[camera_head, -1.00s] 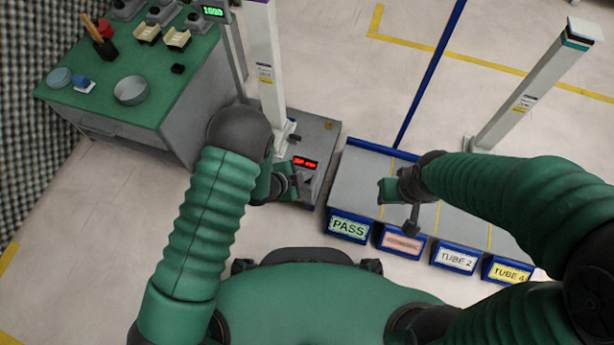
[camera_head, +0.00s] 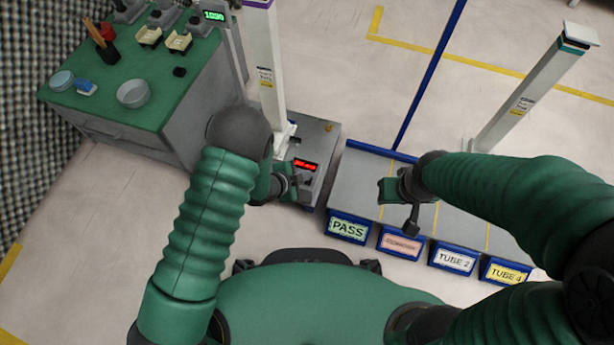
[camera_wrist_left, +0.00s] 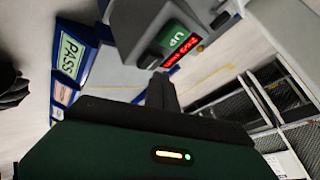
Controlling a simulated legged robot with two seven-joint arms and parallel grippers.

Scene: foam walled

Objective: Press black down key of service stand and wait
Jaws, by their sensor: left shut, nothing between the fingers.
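The service stand (camera_head: 318,143) is a grey base with a white column (camera_head: 265,70) and a lit red display (camera_head: 305,165). In the left wrist view the stand shows its green UP key (camera_wrist_left: 178,40), red display (camera_wrist_left: 180,58) and a dark key (camera_wrist_left: 150,59) beside them. My left gripper (camera_head: 297,183) is shut and empty, close to the stand's front below the display. In the left wrist view its dark fingers (camera_wrist_left: 161,92) point at the dark key; whether they touch it I cannot tell. My right gripper (camera_head: 412,215) hangs over the bins' front; its jaws are unclear.
A green-topped bench (camera_head: 110,75) with dishes and small tools stands at the left. A blue-edged sorting table (camera_head: 365,175) with labelled bins, including PASS (camera_head: 348,228), is right of the stand. Another white post (camera_head: 530,90) stands behind it.

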